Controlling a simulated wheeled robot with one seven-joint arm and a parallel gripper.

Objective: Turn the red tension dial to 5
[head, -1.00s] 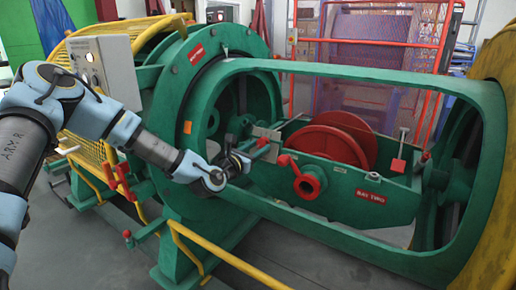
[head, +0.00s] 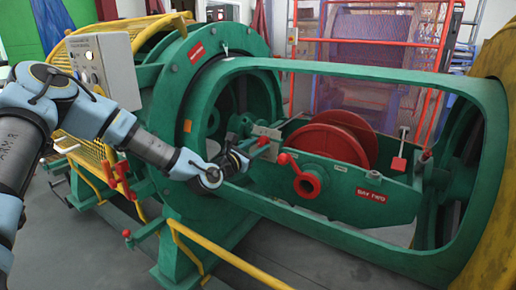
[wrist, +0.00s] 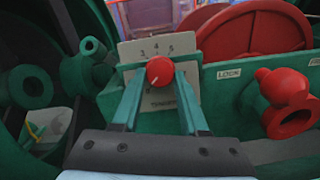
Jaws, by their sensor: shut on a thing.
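The red tension dial (wrist: 160,71) is a round knob on a pale plate (wrist: 131,51) with numerals; 3, 4 and 5 show along its top. A pale mark on the dial's face points toward the lower left, away from the 5 at the upper right. My gripper (wrist: 160,82) is shut on the dial, one green finger on each side. The fingers and palm hide parts of the lower scale and label. In the head view my gripper (head: 248,152) is at the plate (head: 268,134), and the dial (head: 262,141) is partly hidden.
A red valve-like fitting (wrist: 284,102) stands to the right, near a "LOCK" label (wrist: 229,73). A red reel (head: 335,148) is behind the panel. The green cradle frame (head: 350,68) surrounds this area. A grey control box (head: 108,70) is at the left.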

